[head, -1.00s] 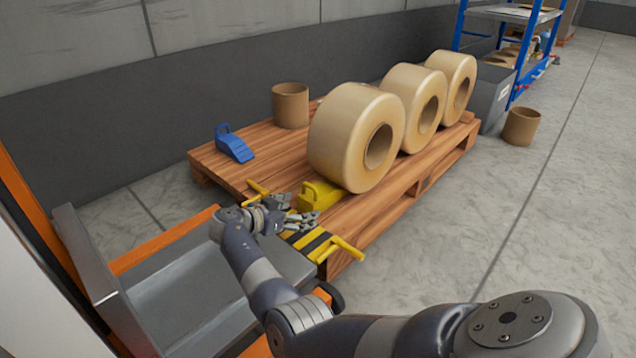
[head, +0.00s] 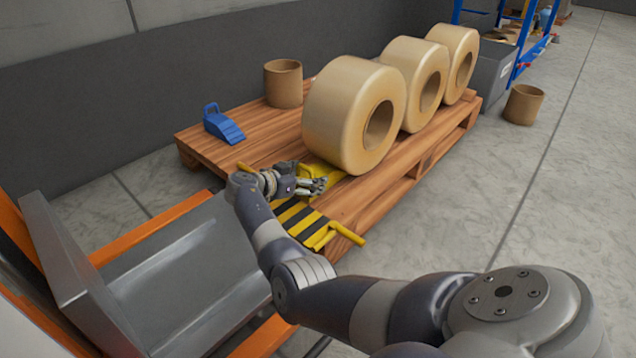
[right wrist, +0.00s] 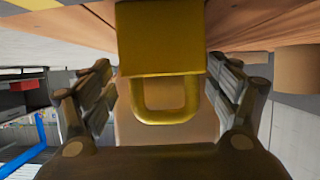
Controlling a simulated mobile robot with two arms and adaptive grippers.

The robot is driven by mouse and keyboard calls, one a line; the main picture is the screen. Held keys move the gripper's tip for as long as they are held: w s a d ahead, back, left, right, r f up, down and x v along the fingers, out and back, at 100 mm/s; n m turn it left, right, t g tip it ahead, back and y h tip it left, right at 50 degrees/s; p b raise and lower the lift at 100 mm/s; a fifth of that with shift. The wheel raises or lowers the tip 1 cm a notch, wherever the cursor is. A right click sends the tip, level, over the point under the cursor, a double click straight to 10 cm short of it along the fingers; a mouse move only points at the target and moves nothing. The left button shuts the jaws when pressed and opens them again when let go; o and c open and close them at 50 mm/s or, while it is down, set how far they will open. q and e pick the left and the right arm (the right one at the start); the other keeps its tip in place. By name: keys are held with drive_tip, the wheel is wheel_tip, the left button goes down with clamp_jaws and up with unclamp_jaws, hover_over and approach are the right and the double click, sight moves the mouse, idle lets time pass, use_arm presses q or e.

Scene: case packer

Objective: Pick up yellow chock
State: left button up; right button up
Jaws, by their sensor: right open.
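The yellow chock (head: 326,174) lies on the wooden pallet against the front of the nearest big tan roll (head: 345,110). In the head view it is partly hidden by my right gripper (head: 316,186), which is beside it. In the right wrist view, the chock's yellow block (right wrist: 160,40) and its loop handle (right wrist: 165,112) show large between the fingers. The fingers of my right gripper (right wrist: 163,75) are spread apart, one on each side of the chock, with gaps visible near the handle. My left gripper is not in view.
A striped yellow-black plate with yellow handles (head: 350,234) is at the pallet's near edge. A blue chock (head: 222,124) and a cardboard tube (head: 283,83) sit on the pallet (head: 400,185). More rolls stand behind. A grey tray with orange rails (head: 180,280) is at left.

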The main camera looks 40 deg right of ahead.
sight(315, 172)
drive_tip(key=b+x, duration=0.2)
drive_tip(key=x, duration=0.1)
drive_tip(key=shift+w+f+b, duration=0.2)
drive_tip(key=shift+b, duration=0.1)
drive_tip(key=shift+d, duration=0.4)
drive_tip(key=shift+r, duration=0.1)
drive_tip(key=c, duration=1.6)
